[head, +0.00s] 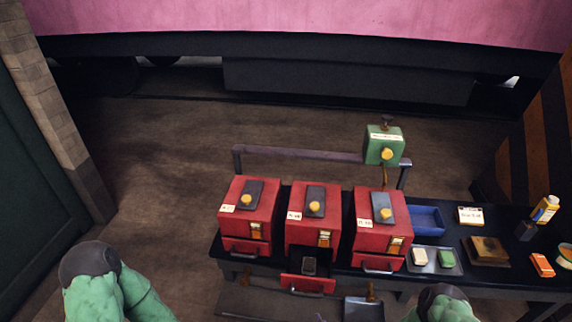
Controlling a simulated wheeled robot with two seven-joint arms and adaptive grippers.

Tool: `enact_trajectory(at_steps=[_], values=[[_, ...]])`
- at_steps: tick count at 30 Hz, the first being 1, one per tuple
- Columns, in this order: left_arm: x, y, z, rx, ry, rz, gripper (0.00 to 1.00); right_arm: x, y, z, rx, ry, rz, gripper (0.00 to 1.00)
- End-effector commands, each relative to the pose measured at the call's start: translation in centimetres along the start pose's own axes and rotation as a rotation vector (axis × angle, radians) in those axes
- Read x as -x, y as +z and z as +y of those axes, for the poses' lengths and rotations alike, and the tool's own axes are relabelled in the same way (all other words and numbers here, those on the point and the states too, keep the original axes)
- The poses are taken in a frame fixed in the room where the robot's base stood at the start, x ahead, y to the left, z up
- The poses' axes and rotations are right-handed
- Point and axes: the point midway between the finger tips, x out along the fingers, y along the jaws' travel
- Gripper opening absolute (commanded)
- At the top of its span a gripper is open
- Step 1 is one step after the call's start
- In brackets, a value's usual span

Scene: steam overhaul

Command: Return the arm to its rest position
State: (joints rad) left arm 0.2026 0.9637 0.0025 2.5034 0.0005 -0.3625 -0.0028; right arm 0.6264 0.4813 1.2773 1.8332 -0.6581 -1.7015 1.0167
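Part of my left arm (115,290), green with a dark round joint, shows at the lower left of the head view. Part of my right arm (442,304) shows at the bottom edge, in front of the bench. Neither gripper can be seen, so whether they hold anything is hidden. Three red boxes (249,208) with yellow knobs stand in a row on the dark bench. The middle red box (313,217) has its lower drawer (308,284) pulled out, with a small dark block (309,266) in it.
A green box (384,146) sits on a rail (300,155) behind the bench. To the right are a blue tray (427,221), a grey tray (449,268) with two small blocks, a brown block (485,250) and a yellow bottle (545,209). Floor at left is clear.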

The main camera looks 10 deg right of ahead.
Motion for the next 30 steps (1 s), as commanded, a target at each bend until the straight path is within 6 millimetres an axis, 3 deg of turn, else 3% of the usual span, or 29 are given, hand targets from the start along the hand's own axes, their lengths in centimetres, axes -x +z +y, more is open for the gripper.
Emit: enact_trajectory(at_steps=[5,11,16,24,30], values=[[0.0,0.0,0.0,0.0,0.0,0.0,0.4,-0.7,0.1,0.8,0.054,0.054,-0.025,0.46],[0.0,0.0,0.0,0.0,0.0,0.0,0.4,-2.5,0.7,4.1,0.279,0.276,-0.142,0.46],[0.0,0.0,0.0,0.0,0.0,0.0,0.4,-2.5,1.5,7.0,0.486,0.486,-0.296,0.46],[0.0,0.0,0.0,0.0,0.0,0.0,0.4,0.4,3.3,10.0,0.747,0.768,-0.608,0.46],[0.0,0.0,0.0,0.0,0.0,0.0,0.4,3.8,4.9,10.6,0.856,0.901,-0.842,0.46]])
